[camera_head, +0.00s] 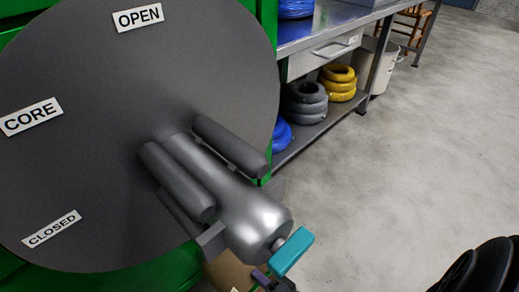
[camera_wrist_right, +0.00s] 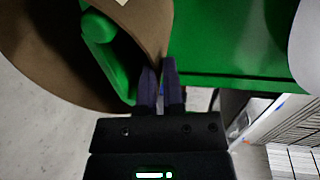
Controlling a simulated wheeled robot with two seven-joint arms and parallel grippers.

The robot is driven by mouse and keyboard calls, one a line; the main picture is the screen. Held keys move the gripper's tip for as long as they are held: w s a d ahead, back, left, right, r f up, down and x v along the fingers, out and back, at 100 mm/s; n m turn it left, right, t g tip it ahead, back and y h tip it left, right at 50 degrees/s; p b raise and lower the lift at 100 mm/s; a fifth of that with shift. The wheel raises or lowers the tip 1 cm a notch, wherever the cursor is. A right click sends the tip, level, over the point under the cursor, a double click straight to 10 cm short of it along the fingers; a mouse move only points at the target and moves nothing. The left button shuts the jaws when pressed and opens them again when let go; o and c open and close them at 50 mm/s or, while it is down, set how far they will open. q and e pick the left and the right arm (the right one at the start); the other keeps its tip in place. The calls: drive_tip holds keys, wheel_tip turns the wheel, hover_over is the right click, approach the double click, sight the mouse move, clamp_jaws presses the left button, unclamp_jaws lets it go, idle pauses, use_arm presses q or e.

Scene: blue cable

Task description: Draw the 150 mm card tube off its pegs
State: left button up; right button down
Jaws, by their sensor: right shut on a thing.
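The brown card tube (camera_wrist_right: 60,78) shows in the right wrist view as a wide curved wall around a green peg (camera_wrist_right: 100,45). My right gripper (camera_wrist_right: 160,75) is shut on the tube's wall at its edge, one dark purple finger on each side. In the head view only a small brown part of the tube (camera_head: 229,271) shows at the bottom, below the grey disc. My right gripper (camera_head: 262,279) is at its right, mostly cut off by the frame. The tube's far side is hidden. My left gripper is not in view.
A large dark grey disc (camera_head: 90,150) carries OPEN, CORE and CLOSED labels. A metal spindle (camera_head: 255,215) with grey bars and a teal handle (camera_head: 291,252) juts out above my right gripper. A workbench (camera_head: 345,22) holds coils behind.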

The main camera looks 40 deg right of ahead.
drive_tip(key=shift+s, duration=0.75)
idle(0.3)
